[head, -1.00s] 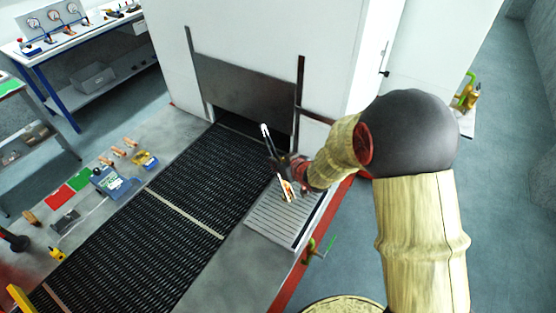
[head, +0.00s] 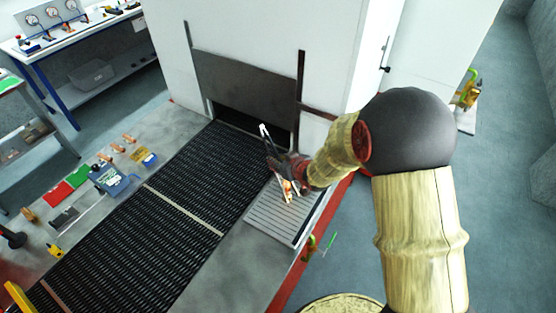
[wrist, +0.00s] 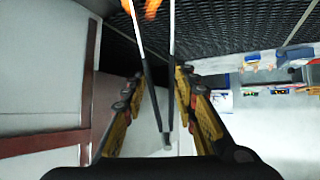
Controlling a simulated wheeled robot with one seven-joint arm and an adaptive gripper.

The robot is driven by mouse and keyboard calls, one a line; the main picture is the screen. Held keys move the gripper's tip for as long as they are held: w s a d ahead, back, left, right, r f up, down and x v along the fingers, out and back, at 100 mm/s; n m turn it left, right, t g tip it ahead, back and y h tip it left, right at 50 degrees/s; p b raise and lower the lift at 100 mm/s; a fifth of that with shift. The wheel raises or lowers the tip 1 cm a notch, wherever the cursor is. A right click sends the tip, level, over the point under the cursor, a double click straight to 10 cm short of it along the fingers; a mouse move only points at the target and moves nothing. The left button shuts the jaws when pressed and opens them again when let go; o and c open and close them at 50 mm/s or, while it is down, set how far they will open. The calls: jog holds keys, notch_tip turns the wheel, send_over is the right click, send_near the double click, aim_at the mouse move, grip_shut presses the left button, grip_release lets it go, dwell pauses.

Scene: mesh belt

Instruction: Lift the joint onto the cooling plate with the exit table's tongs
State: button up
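My gripper (head: 287,170) is closed around the exit table's tongs (head: 266,136), beside the oven mouth and above the far end of the cooling plate. The tongs slant down to the plate side in the head view. In the wrist view the two tong arms (wrist: 171,55) run between my gripper's fingers (wrist: 158,100). The joint (head: 288,189) glows orange at the tong tips, over the ribbed cooling plate (head: 275,220). Its orange pieces also show at the wrist view's top edge (wrist: 151,8). I cannot tell whether it touches the plate.
The black mesh belt (head: 160,225) runs out of the oven (head: 245,82) left of the plate. A blue box (head: 108,178), red and green pads and small parts lie on the table left of the belt. A green-handled clamp (head: 309,245) sits at the plate's right edge.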

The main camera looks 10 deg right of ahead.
jog(key=shift+r, duration=0.1)
notch_tip(320, 180, up, 10)
jog(key=p, duration=0.8)
